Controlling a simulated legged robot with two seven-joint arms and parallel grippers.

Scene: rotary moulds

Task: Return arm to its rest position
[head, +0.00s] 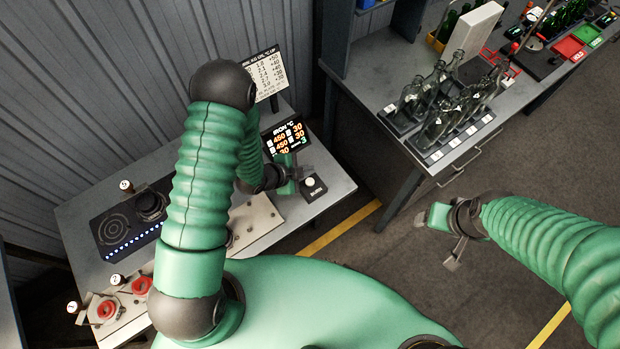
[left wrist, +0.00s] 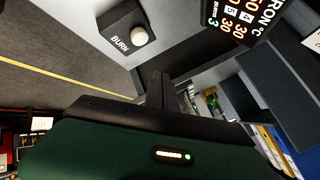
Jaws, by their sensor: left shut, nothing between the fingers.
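My left arm (head: 200,165) reaches forward over the grey console table. My left gripper (head: 298,176) is beside the small box with the white BURN button (head: 313,186) and in front of the IRON °C display (head: 287,138). In the left wrist view its fingers (left wrist: 158,90) are together and empty. The BURN box (left wrist: 125,30) shows at the upper left there, apart from the fingers. The display (left wrist: 238,20) is at the upper right. My right gripper (head: 437,240) hangs over the floor at the right, its fingers apart, with nothing between them.
On the console table (head: 330,190) are a black panel with a round dial (head: 115,228) and red round parts (head: 106,310) at the left. A printed chart (head: 263,70) stands behind. A bench (head: 400,150) with glass bottles (head: 440,110) is at the upper right. The floor between is clear.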

